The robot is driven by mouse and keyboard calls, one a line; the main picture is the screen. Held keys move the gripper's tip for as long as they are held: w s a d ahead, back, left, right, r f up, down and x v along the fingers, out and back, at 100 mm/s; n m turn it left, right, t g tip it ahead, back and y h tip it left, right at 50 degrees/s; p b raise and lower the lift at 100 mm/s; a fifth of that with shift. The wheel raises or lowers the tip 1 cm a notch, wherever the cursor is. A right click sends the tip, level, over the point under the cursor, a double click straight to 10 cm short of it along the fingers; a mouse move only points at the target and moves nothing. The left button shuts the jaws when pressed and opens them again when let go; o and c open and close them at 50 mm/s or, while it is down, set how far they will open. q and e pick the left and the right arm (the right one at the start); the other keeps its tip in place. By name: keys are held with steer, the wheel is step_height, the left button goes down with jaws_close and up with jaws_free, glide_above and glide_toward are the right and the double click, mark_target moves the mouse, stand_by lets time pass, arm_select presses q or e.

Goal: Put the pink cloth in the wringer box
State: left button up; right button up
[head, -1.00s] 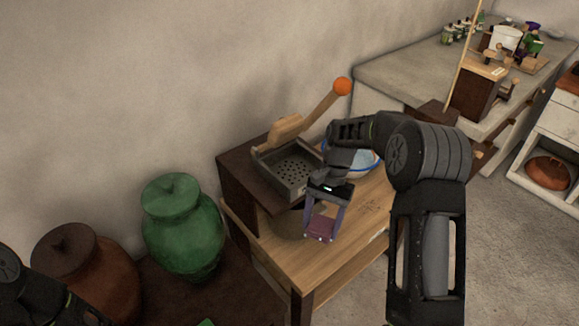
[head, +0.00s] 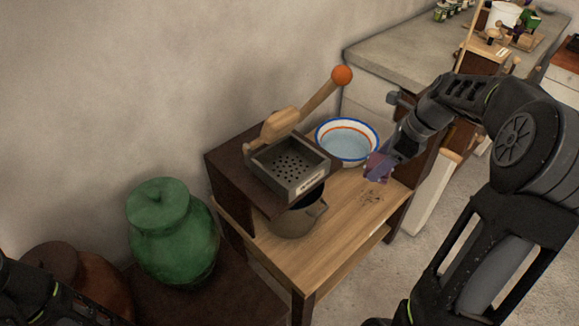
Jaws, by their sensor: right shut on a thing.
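The wringer box (head: 290,170) is a dark metal tray with a perforated floor and a small label on its front. It sits on a dark wooden stand, with a wooden press arm and orange knob (head: 342,76) raised behind it. No cloth shows in the box. My right gripper (head: 381,166) is shut on the pink cloth (head: 375,169), which looks purplish and small. My left gripper is not visible; only dark parts of my left arm show at the lower left.
A white basin (head: 347,142) with a blue rim holds water behind the cloth. A grey-brown pot (head: 292,220) stands below the box's front on the wooden table (head: 325,250). A green jar (head: 172,235) and a brown jar (head: 75,275) stand at left.

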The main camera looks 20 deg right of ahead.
steer(key=w+a+f+t, duration=0.1)
steer(key=w+a, duration=0.3)
steer(key=w, duration=0.1)
steer(key=w+a+f+y, duration=0.1)
steer(key=w+a+f, duration=0.1)
steer(key=w+a, duration=0.3)
steer(key=w+a+f+t+y, duration=0.1)
steer(key=w+a+f, duration=0.1)
steer(key=w+a, duration=0.3)
steer(key=shift+w+a+f+t, duration=0.15)
steer(key=shift+w, duration=0.25)
steer(key=shift+w+a+f+t, duration=0.1)
steer(key=shift+w+t, duration=0.05)
steer(key=shift+w, duration=0.2)
steer(key=shift+a+f, duration=0.1)
steer(key=shift+f, duration=0.1)
